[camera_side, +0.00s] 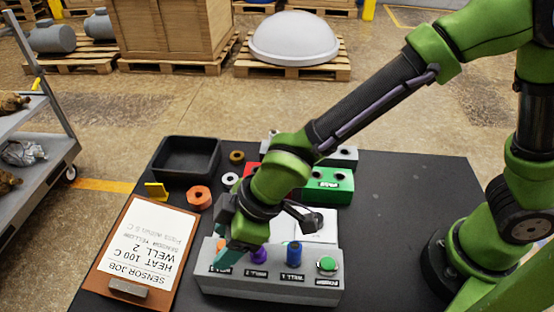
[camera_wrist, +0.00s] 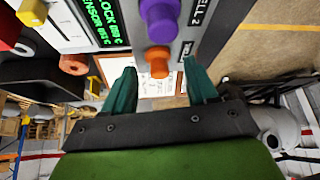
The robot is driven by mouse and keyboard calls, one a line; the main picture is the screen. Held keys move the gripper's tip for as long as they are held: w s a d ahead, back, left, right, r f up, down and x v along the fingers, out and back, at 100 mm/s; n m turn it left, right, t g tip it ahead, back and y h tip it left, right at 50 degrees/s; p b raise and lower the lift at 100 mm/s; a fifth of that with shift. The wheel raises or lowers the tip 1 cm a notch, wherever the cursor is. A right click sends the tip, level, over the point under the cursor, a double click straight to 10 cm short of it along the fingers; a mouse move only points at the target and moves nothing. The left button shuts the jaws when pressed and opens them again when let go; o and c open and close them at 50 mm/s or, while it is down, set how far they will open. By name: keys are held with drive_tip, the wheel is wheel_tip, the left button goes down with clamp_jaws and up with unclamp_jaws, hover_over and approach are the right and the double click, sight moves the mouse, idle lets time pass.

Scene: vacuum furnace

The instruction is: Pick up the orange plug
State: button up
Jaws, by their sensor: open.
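The orange plug (camera_wrist: 157,64) stands in the grey well block (camera_side: 270,287), beside the purple plug (camera_wrist: 160,20). In the wrist view the orange plug shows between the two teal fingers of my gripper (camera_wrist: 160,72), with a gap visible on each side. My gripper is open and holds nothing. The purple plug also shows in the side view (camera_side: 259,256), right of the fingers.
A blue plug (camera_side: 294,254) and a green button (camera_side: 327,265) are farther right on the block. A clipboard (camera_side: 150,245) lies left of it. Behind are an orange ring (camera_side: 198,197), a black tray (camera_side: 187,158) and a green block (camera_side: 330,186).

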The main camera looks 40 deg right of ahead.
clamp_jaws()
drive_tip(key=shift+r, duration=0.1)
